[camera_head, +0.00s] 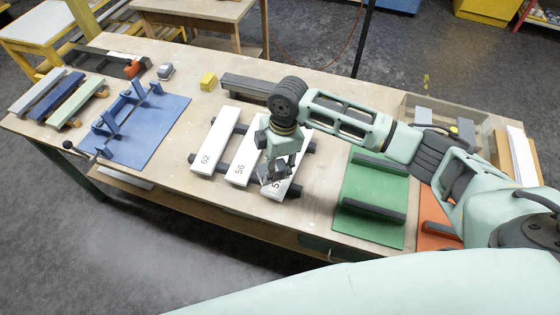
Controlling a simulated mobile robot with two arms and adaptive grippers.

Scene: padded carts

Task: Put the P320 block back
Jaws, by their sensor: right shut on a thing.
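My right gripper (277,178) reaches down over the rightmost of the white numbered boards (282,188). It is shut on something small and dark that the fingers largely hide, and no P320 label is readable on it. The held thing is low over the board's near end; I cannot tell whether it touches. My left gripper is not in view.
White boards marked 62 (209,150) and 56 (240,165) lie on dark rails. A blue fixture (150,130) and coloured bars (60,97) are left. A dark long holder (245,84) is behind. A green mat (370,228) and grey bin (408,107) are right.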

